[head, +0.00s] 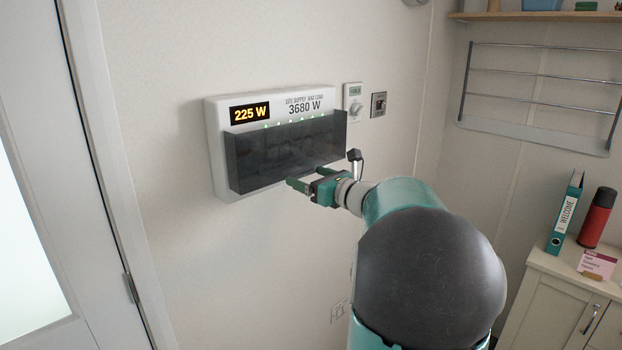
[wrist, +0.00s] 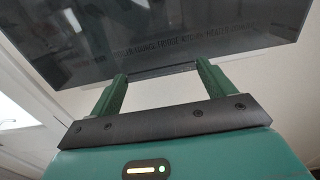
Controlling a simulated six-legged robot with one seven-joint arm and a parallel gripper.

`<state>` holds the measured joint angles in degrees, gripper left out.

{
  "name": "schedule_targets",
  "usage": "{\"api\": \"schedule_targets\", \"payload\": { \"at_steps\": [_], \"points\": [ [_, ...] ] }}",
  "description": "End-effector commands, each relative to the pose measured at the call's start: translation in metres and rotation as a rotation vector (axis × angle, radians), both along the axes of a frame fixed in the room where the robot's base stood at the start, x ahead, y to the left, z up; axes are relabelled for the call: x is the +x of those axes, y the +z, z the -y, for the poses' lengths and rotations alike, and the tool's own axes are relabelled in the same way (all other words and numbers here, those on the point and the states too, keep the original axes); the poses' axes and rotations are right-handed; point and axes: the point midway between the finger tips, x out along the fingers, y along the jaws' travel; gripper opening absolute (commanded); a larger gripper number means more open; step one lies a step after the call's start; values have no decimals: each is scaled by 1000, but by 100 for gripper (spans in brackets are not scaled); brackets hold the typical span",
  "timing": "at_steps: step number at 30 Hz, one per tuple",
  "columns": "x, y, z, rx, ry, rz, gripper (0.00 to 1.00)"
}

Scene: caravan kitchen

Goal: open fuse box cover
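The fuse box (head: 217,150) is a white wall unit with a lit "225 W" display and "3680 W" printed on it. Its dark see-through cover (head: 280,155) lies over the lower front, with a row of small green lights along its top edge. My gripper (head: 298,178) is at the cover's lower edge, right of its middle. The cover (wrist: 160,35) fills the top of that view, just beyond the fingertips. I cannot tell whether they touch it.
A white thermostat (head: 353,102) and a grey socket (head: 378,104) are right of the box. A door frame (head: 105,140) is at left. A wire rack (head: 540,100) hangs at right, above a cabinet (head: 550,290) with a binder (head: 565,215) and a red flask (head: 597,218).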

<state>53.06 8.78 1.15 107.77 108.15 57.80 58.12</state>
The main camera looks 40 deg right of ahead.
Motion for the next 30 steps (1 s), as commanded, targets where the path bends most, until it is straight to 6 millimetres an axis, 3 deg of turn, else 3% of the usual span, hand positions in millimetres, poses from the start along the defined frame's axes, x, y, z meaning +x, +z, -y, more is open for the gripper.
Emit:
{"api": "schedule_targets", "payload": {
  "at_steps": [1, 5, 17, 30],
  "points": [
    [0, 0, 0, 0, 1, 0, 67],
    [0, 0, 0, 0, 1, 0, 41],
    [-8, 7, 0, -6, 1, -57, 41],
    [-42, 43, 1, -19, -1, -360, 41]
  ]
}}
